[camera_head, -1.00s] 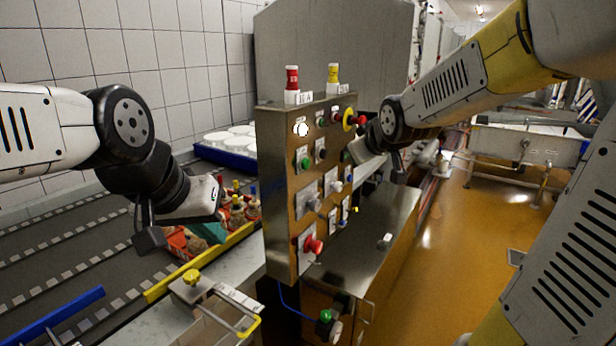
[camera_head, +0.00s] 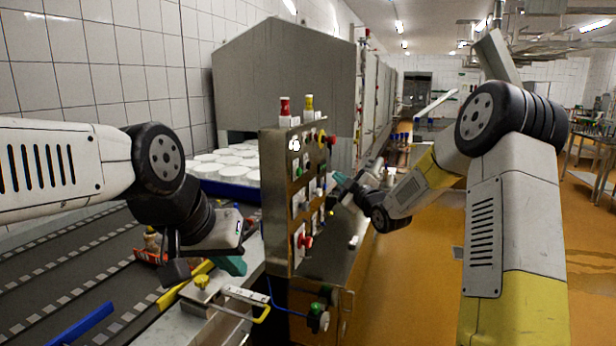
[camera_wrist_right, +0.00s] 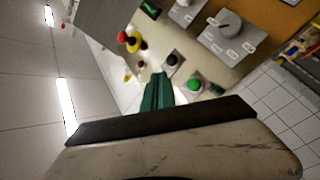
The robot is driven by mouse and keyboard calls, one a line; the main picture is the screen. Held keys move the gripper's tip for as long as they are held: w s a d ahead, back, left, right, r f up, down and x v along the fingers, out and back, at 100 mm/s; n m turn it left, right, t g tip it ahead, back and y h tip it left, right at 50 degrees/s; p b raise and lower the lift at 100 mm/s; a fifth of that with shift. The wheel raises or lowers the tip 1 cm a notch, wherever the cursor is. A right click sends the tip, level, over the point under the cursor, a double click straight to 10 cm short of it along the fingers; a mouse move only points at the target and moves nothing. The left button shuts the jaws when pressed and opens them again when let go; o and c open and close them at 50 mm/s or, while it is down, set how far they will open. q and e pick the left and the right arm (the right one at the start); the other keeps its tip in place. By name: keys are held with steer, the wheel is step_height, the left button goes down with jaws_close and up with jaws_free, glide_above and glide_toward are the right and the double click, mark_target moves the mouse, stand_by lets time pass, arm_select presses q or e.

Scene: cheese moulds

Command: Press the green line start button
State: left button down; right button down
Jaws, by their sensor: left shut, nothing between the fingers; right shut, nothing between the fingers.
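The steel control panel (camera_head: 275,210) stands upright in the middle of the head view, seen at a slant. A green button (camera_head: 298,172) shows small on its face; I cannot read its label. In the right wrist view a round green button (camera_wrist_right: 194,84) sits on a pale plate, beside a black button (camera_wrist_right: 171,59). My right gripper (camera_head: 339,179) is shut and empty, its teal fingers just off the panel's face. In the right wrist view its fingertips (camera_wrist_right: 158,78) appear close to these buttons; contact cannot be told. My left gripper (camera_head: 232,265) is shut and empty near the conveyor's edge.
A red emergency knob on yellow (camera_wrist_right: 130,40) is near the buttons. A red knob (camera_head: 305,241) juts out lower on the panel. The conveyor (camera_head: 80,265) runs at left, with a blue crate of white moulds (camera_head: 225,190) behind. Orange floor (camera_head: 415,290) is clear at right.

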steer(key=w+a, duration=0.2)
steer(key=a, duration=0.6)
steer(key=shift+w+a, duration=0.2)
steer(key=shift+w, duration=0.2)
stand_by(2.0)
steer(key=shift+w+a, duration=0.1)
steer(key=shift+a, duration=0.3)
steer(key=shift+w+a, duration=0.15)
steer(key=shift+a, duration=0.35)
stand_by(0.6)
stand_by(0.3)
steer(key=shift+s+d, duration=0.3)
steer(key=shift+d, duration=0.55)
steer(key=shift+s+d, duration=0.25)
steer(key=shift+d, duration=0.55)
steer(key=shift+s+d, duration=0.25)
steer(key=shift+d, duration=0.55)
steer(key=shift+s+d, duration=0.25)
steer(key=shift+d, duration=0.55)
